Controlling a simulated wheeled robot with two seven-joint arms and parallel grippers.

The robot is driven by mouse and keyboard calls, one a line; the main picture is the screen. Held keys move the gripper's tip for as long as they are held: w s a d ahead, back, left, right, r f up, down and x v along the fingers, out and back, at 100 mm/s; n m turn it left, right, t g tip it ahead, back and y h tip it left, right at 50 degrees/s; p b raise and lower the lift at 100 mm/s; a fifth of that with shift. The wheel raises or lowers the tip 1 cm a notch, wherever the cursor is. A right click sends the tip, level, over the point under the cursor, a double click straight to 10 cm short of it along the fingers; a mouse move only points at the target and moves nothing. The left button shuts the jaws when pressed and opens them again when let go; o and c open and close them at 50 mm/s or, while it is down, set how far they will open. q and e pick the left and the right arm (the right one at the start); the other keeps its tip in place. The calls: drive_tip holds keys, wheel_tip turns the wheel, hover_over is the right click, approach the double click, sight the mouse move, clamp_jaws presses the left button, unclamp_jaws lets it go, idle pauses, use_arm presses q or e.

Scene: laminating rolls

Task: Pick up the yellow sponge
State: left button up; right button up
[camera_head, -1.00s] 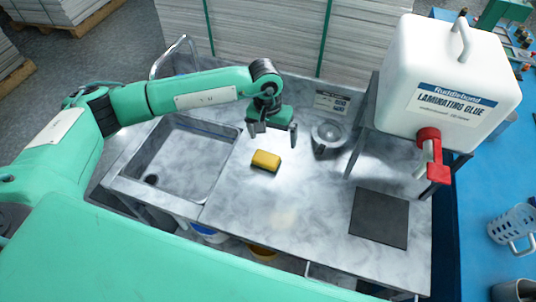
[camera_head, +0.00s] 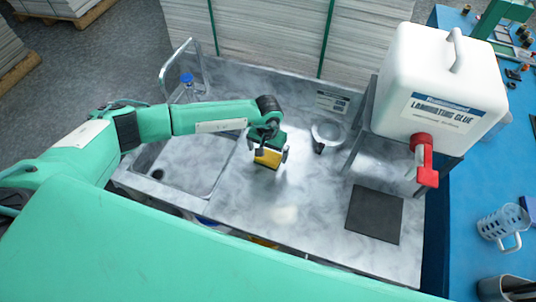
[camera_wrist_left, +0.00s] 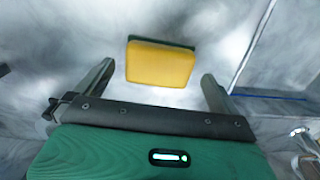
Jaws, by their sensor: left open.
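The yellow sponge (camera_head: 268,158) has a dark green back layer. It is on the grey marbled counter, to the right of the sink. In the left wrist view the sponge (camera_wrist_left: 160,64) lies just beyond and between the two fingertips, with a gap on each side. My left gripper (camera_head: 270,155) is open over the sponge with its fingers pointing down; the wrist view also shows its fingers (camera_wrist_left: 157,78) spread and empty. My right gripper is not in view.
The sink (camera_head: 158,187) with its tap (camera_head: 182,62) is to the left. A round metal dish (camera_head: 327,132) stands right of my gripper. A dark square mat (camera_head: 374,214) lies at right, below the white glue container (camera_head: 440,85). The counter's front middle is clear.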

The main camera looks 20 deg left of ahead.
sight(268, 155)
use_arm(q)
drive_tip(key=shift+d+f+p, duration=0.1)
drive_tip(key=shift+f+p, duration=0.35)
drive_tip(key=shift+f, duration=1)
drive_tip(key=c, duration=0.9)
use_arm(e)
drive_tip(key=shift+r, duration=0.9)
use_arm(q)
drive_tip(key=shift+r, duration=0.1)
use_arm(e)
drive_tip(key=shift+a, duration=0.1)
use_arm(q)
drive_tip(key=shift+r+b, duration=0.35)
drive_tip(key=shift+r, duration=0.25)
drive_tip(key=shift+r+b, duration=3.4)
drive_tip(key=shift+r, duration=5.95)
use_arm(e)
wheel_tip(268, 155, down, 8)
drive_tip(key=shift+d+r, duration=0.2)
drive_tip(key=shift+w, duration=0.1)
